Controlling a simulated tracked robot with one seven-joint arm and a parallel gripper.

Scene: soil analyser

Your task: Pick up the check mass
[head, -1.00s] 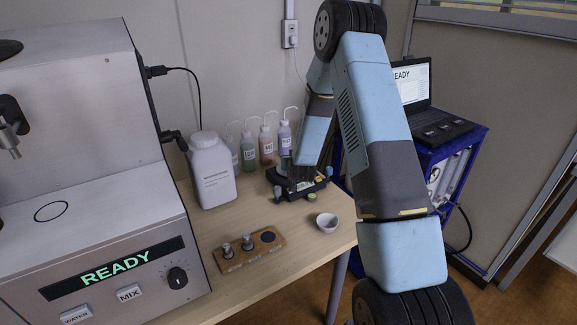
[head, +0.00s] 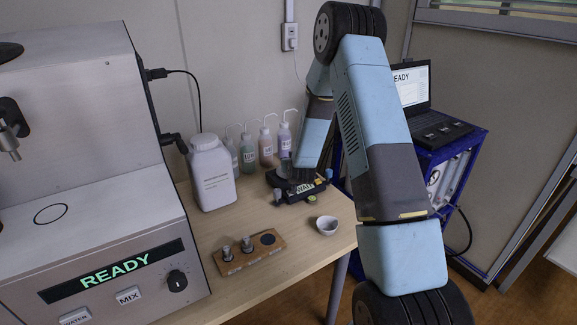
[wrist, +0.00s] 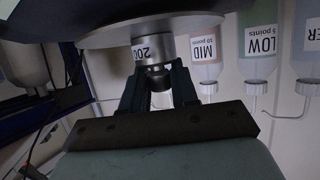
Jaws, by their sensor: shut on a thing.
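The check mass (wrist: 153,50) is a metal cylinder with a knob, marked "200". In the wrist view it meets the round pale pan (wrist: 115,32), and I see no clear gap between them. My gripper (wrist: 157,78) is shut on its knob. In the head view my gripper (head: 298,174) is over the dark balance (head: 290,194) at the back of the table, and I cannot make out the mass there.
A wooden block (head: 238,262) holds two metal weights and has one dark empty spot. A white bowl (head: 327,226) stands near the right table edge. A white jug (head: 212,175) and several labelled wash bottles (head: 248,153) stand left of and behind the balance.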

